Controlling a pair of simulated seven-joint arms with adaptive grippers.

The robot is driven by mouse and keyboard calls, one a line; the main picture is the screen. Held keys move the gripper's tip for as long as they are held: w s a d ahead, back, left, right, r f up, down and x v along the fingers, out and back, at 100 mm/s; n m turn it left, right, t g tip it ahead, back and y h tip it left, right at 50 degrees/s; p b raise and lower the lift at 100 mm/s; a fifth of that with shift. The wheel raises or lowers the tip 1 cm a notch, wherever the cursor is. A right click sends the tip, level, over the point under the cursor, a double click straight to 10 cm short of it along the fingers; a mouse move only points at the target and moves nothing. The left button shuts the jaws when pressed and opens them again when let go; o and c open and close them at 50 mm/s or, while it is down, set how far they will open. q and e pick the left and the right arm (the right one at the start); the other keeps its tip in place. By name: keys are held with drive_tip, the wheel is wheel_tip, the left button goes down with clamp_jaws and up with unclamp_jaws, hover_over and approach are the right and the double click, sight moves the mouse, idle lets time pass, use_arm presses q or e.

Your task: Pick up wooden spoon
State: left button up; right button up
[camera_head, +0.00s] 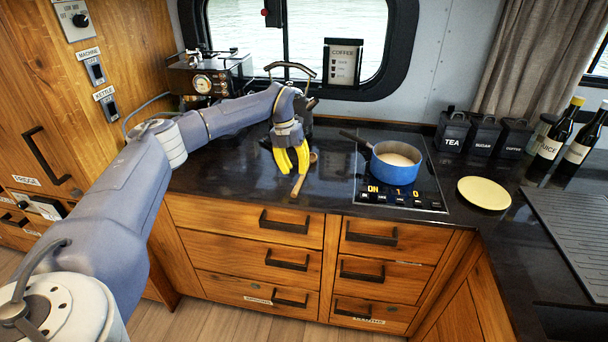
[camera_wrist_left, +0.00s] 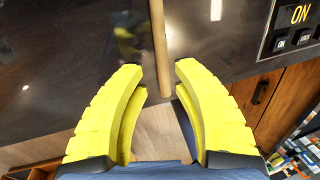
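The wooden spoon (camera_head: 299,184) lies on the dark counter near its front edge, left of the hob, its handle end toward the front. In the left wrist view its handle (camera_wrist_left: 160,50) runs down from the top, with its lower end between my yellow fingers. My left gripper (camera_head: 290,172) points down over the spoon. It also shows in the left wrist view (camera_wrist_left: 161,78), where its fingers are spread apart, with a gap on each side of the handle. My left arm and gripper partly hide the spoon and the kettle behind. My right gripper is not in view.
A blue pot (camera_head: 396,172) stands on the hob (camera_head: 427,190) to the right, its handle pointing left. A dark kettle (camera_head: 305,104) stands behind my gripper. A coffee machine (camera_head: 205,80) is at the back left. A round cream board (camera_head: 484,193) lies farther right.

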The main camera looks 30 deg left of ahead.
sight(299, 180)
use_arm(q)
drive_tip(key=shift+w+d+f, duration=0.1)
drive_tip(key=shift+d+f, duration=0.1)
drive_tip(key=shift+f, duration=0.65)
drive_tip(key=shift+w+d+f, duration=0.1)
drive_tip(key=shift+d+f, duration=0.1)
drive_tip(key=shift+f, duration=0.6)
drive_tip(key=shift+w+d+f, duration=0.1)
drive_tip(key=shift+d+f, duration=0.1)
drive_tip(key=shift+f, duration=0.65)
drive_tip(key=shift+c, duration=0.2)
clamp_jaws()
